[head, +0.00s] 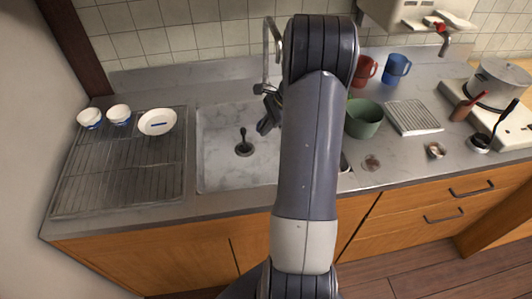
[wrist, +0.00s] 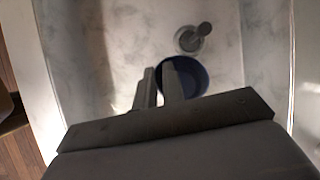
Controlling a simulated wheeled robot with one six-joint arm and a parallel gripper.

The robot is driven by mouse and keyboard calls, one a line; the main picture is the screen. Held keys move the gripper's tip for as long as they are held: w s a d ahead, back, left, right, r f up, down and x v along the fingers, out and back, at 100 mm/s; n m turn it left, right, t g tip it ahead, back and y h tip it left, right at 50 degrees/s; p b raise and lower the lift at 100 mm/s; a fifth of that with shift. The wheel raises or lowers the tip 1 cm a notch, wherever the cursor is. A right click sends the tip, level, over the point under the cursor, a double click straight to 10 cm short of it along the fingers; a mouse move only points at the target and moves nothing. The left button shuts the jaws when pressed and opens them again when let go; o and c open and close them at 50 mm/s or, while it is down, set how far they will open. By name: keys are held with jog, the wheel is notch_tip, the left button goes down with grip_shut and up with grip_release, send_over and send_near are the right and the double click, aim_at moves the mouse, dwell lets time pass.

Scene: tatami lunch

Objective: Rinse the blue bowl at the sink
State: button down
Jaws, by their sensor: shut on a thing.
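The blue bowl (wrist: 198,82) is dark blue and round inside; it shows just beyond my fingertips in the wrist view. My gripper (wrist: 158,74) is shut on its near-left rim. The bowl is over the pale marbled sink (wrist: 122,55), close to the drain (wrist: 192,38); I cannot tell whether it touches the bottom. In the head view my arm hides the bowl and the right part of the sink (head: 220,155). The tap (head: 267,45) rises behind the sink, partly behind my arm. No water stream shows.
Left of the sink, a drying rack (head: 115,170) holds two small bowls (head: 119,114) and a white dish (head: 157,122). On the right are a green bowl (head: 364,118), red mug (head: 365,70), blue mug (head: 397,68), ridged white board (head: 414,117) and a pot (head: 497,82).

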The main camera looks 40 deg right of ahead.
jog(key=shift+r+p, duration=1.2)
jog(key=shift+r, duration=0.5)
jog(key=shift+r, duration=0.1)
dwell(0.9)
notch_tip(320, 180, up, 4)
jog(key=p, duration=0.3)
dwell(0.8)
